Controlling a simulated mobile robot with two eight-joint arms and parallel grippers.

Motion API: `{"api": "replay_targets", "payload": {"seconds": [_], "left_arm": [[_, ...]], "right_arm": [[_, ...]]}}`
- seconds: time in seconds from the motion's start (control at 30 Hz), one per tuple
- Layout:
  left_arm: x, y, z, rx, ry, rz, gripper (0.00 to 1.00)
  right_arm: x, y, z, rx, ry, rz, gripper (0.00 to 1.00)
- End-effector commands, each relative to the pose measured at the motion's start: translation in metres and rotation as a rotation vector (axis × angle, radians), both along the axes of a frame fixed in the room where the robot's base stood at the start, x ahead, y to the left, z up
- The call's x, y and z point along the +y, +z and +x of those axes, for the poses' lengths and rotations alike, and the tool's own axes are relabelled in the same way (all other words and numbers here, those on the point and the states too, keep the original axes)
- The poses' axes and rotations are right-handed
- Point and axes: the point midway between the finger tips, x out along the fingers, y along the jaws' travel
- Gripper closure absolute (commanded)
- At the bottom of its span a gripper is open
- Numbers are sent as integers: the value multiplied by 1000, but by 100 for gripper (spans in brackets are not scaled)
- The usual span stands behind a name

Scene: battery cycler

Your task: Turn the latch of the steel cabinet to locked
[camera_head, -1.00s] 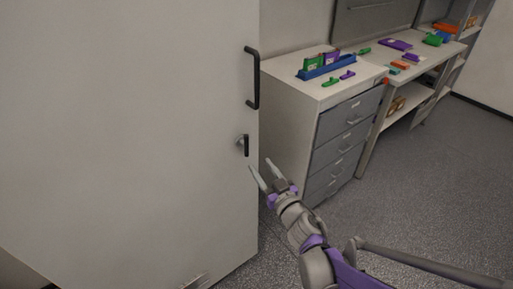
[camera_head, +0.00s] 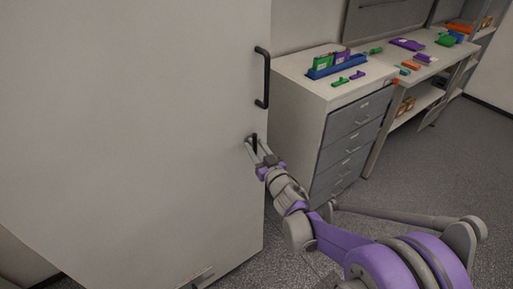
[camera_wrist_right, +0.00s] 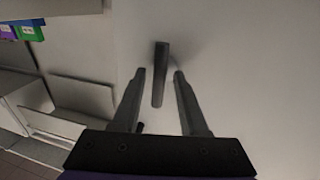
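The steel cabinet (camera_head: 130,120) fills the left of the head view, its pale door closed as far as I can see. The dark latch (camera_head: 254,143) sits on the door below the black bar handle (camera_head: 262,78) and points upright. My right gripper (camera_head: 257,150) is at the latch. In the right wrist view the latch (camera_wrist_right: 160,75) stands between the two open fingers (camera_wrist_right: 157,76), with a gap on both sides, so neither finger seems to touch it. My left gripper is not in view.
A drawer unit (camera_head: 290,95) stands right of the cabinet, with a blue holder (camera_head: 336,66) on top. Beyond it is a workbench (camera_head: 402,62) with coloured parts. The floor (camera_head: 420,165) at the right is clear.

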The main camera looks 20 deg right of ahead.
Motion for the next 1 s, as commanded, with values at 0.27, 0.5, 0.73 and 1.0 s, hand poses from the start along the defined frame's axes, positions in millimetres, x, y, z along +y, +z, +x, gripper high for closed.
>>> {"api": "replay_targets", "payload": {"seconds": [0.27, 0.5, 0.73, 1.0], "left_arm": [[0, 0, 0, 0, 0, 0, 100], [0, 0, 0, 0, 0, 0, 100], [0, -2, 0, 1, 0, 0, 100], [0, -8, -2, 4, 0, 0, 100]], "right_arm": [[0, 0, 0, 0, 0, 0, 100], [0, 0, 0, 0, 0, -2, 100], [0, -1, 0, -17, 0, -47, 100], [0, -3, 0, -77, 0, -212, 100]]}}
